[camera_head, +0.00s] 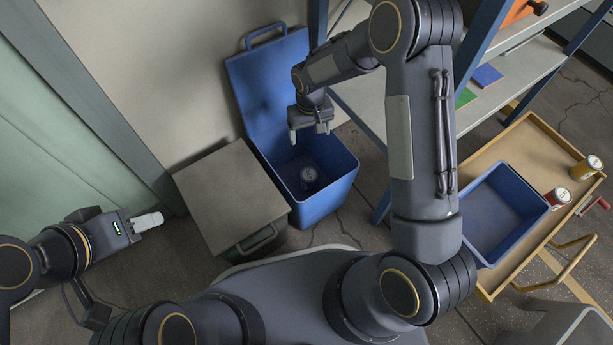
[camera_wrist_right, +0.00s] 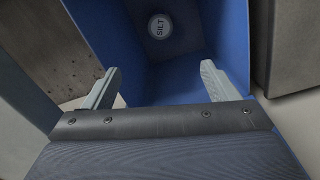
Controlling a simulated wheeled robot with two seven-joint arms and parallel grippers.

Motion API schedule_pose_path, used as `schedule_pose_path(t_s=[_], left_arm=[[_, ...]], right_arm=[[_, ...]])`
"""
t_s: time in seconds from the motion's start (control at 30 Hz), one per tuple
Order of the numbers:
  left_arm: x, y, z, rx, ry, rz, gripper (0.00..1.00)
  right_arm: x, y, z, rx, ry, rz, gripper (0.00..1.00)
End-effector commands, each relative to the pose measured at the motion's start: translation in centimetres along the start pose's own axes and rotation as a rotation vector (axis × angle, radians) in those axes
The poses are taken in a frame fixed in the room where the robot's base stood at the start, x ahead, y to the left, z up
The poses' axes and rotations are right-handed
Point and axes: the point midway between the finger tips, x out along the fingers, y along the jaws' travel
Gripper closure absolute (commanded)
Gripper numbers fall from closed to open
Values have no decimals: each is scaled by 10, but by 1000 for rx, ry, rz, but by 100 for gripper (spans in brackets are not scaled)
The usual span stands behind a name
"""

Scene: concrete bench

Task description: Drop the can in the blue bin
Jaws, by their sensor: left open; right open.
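The blue bin (camera_head: 336,185) stands on the floor with its lid (camera_head: 262,85) raised against the wall. A can (camera_head: 309,175) is inside it at the bottom, its top facing up. My left gripper (camera_head: 148,221) is open and empty at the far left, away from the bin.
A grey-brown box bin (camera_head: 225,190) with a closed lid stands left of the blue bin. At the right, a tan cart (camera_head: 527,140) holds a blue tray (camera_head: 495,215), a red can (camera_head: 557,197) and a yellow can (camera_head: 586,168). A shelf rack (camera_head: 490,85) stands behind my right arm.

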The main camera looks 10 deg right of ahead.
Motion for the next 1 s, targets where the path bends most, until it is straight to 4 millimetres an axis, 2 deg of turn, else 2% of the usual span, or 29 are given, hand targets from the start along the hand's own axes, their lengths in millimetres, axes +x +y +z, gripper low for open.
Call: schedule_pose_path(t_s=[0.17,0.4,0.5,1.0], left_arm=[[-10,4,-5,0,0,0,59],[-24,11,-12,0,0,0,59],[-27,12,-14,0,0,0,59],[-27,12,-13,0,0,0,59]], right_arm=[[-23,0,-1,0,3,0,19],[-65,0,-1,0,4,0,19],[-75,0,-1,0,3,0,19],[-76,0,0,0,2,-1,19]])
